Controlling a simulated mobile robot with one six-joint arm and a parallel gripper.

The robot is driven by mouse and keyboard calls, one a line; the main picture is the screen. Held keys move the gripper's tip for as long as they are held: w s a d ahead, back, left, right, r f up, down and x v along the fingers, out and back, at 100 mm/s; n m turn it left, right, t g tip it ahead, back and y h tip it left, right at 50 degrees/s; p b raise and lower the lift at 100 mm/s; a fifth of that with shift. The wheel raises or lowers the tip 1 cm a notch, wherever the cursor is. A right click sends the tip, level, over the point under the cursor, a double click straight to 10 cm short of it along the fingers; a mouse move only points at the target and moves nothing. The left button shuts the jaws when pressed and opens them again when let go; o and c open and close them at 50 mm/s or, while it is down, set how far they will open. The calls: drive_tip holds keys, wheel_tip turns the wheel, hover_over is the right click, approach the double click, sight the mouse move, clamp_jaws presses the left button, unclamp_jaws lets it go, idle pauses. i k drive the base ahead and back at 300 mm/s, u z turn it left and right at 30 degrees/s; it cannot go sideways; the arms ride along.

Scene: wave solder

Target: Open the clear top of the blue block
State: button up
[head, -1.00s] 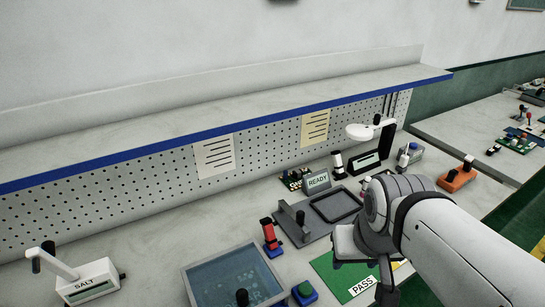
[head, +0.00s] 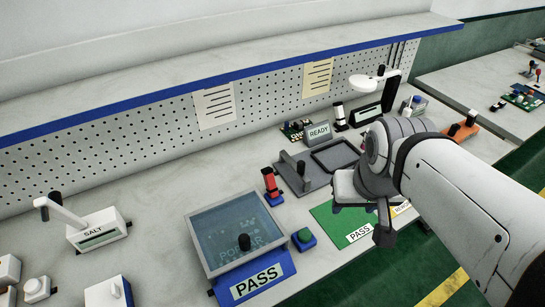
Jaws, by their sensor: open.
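The blue block (head: 222,297) stands at the front edge of the bench, left of centre in the head view, with a PASS label on its front. Its clear top (head: 212,226) lies flat and closed over it, with a black knob (head: 245,242) near the front. Blurred lettering shows through the top. My gripper (head: 362,211) is open and empty, to the right of the block above the green PASS mat (head: 327,220), well apart from the block.
A green button on a blue base (head: 304,238) stands just right of the block, and a red-handled switch (head: 271,184) behind it. A grey plate fixture (head: 300,178) lies farther back. A white SALT box (head: 97,230) stands left. Bare bench lies between it and the block.

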sight(244, 240)
drive_tip(key=z, duration=0.9)
drive_tip(key=k, duration=0.9)
drive_tip(key=u, duration=0.75)
